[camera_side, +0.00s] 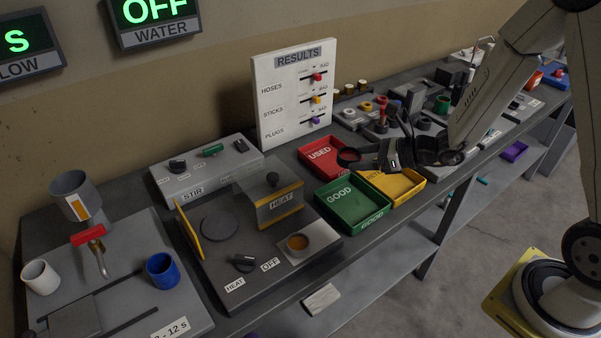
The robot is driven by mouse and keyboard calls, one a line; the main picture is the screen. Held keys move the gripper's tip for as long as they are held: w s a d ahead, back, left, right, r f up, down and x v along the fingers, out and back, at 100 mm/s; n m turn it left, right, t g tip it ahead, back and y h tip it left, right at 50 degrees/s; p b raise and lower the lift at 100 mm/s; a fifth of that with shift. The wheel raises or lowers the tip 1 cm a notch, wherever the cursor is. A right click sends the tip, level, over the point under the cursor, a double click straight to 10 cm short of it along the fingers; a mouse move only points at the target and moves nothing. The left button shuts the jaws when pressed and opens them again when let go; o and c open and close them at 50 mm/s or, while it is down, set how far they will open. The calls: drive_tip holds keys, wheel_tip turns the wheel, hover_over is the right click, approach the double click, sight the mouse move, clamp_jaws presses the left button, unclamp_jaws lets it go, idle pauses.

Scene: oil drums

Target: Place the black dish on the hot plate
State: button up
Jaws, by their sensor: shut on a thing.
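My gripper (372,157) is above the colored trays, right of the results board, and is shut on the black dish (349,155). The dish is small, round and dark, at the left end of the gripper. Its inside is hard to make out at this size. The hot plate (220,226) is a dark round disc on the grey heat unit (215,275), left of and nearer than the gripper. Nothing stands on the disc. The dish is apart from it.
A clear shield (265,205) with yellow edging stands beside the hot plate. Red (320,158), green (350,205) and yellow (395,187) trays lie beneath and near the gripper.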

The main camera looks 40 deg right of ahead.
drive_tip(key=shift+w+d+m+t+h, duration=0.3)
drive_tip(key=shift+w+d+m+h, duration=0.35)
drive_tip(key=shift+w, duration=0.1)
drive_tip(key=shift+s+a, duration=0.1)
drive_tip(key=shift+s, duration=0.05)
drive_tip(key=s+a+n+g+y, duration=0.3)
drive_tip(key=s+n+g, duration=0.2)
drive_tip(key=s, duration=0.3)
drive_tip(key=s+a+n+g+y, duration=0.3)
drive_tip(key=s+n+g+y, duration=0.1)
drive_tip(key=s, duration=0.5)
drive_tip(key=shift+a+f+n+g, duration=0.2)
drive_tip(key=shift+a+n+g, duration=0.15)
drive_tip(key=shift+n+g, duration=0.75)
drive_tip(key=shift+w+a+f, duration=0.4)
drive_tip(key=shift+w+f, duration=1.05)
drive_tip(key=shift+w, duration=0.65)
drive_tip(key=shift+w+a+f, duration=0.4)
drive_tip(key=shift+w+f, duration=1.05)
drive_tip(key=shift+w, duration=0.65)
drive_tip(key=shift+w+a+f, duration=0.4)
drive_tip(key=shift+w+f, duration=1.05)
drive_tip(key=shift+w, duration=0.65)
